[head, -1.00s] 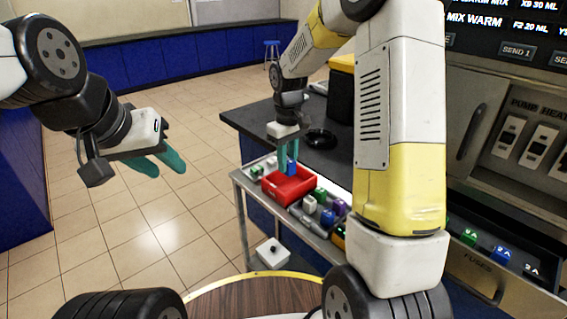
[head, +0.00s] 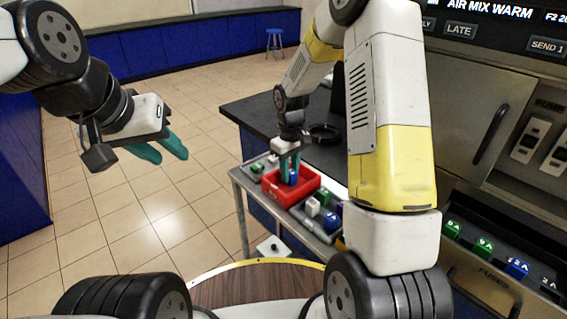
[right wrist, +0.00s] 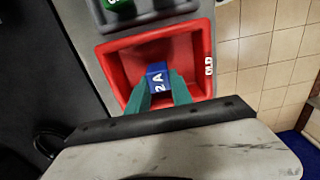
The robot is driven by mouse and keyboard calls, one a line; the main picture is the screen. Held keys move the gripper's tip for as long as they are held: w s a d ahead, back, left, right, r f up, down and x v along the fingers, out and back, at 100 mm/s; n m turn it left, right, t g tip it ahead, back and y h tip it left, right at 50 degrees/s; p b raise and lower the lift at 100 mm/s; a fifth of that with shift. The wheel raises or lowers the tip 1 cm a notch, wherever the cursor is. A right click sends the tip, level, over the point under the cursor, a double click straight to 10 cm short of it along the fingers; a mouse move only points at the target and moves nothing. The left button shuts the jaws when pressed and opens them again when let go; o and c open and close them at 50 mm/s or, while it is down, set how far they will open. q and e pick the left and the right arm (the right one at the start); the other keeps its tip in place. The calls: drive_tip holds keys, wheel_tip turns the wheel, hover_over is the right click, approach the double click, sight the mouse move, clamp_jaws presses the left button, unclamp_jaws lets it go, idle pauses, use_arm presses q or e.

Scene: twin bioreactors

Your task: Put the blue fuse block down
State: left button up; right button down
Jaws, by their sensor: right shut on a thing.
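The blue fuse block (head: 293,178), marked 2A, is between the teal fingers of my right gripper (head: 288,170). It also shows in the right wrist view (right wrist: 158,76), gripped by the fingertips (right wrist: 158,88). My right gripper is shut on it and points down into the red bin (head: 313,183). The bin's wall carries the word OLD in the right wrist view (right wrist: 113,52). The block is within the bin's walls; I cannot tell whether it touches the floor. My left gripper (head: 163,150) is empty over the tiled floor, its fingers apart.
The bin stands on a grey cart (head: 240,180) among green, white and blue blocks. A dark counter (head: 255,115) with a black ring (head: 323,133) lies behind. A fuse drawer (head: 478,268) with several blocks is at the right, under a panel.

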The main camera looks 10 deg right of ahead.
drive_tip(key=shift+f, duration=0.8)
drive_tip(key=shift+f, duration=0.1)
drive_tip(key=c, duration=1.1)
unclamp_jaws()
drive_tip(key=shift+c, duration=0.2)
wheel_tip(320, 180, up, 12)
drive_tip(key=s+d+r+m+t+y, duration=0.1)
drive_tip(key=s+d+r+m+t, duration=0.15)
drive_tip(key=s+r, duration=0.75)
drive_tip(key=s+r+m+t+y, duration=0.1)
drive_tip(key=s+r+m+t, duration=0.2)
drive_tip(key=s, duration=1)
wheel_tip(320, 180, up, 2)
drive_tip(key=shift+s+d+r+t, duration=0.1)
drive_tip(key=shift+s+d+t, duration=0.1)
drive_tip(key=shift+t, duration=0.15)
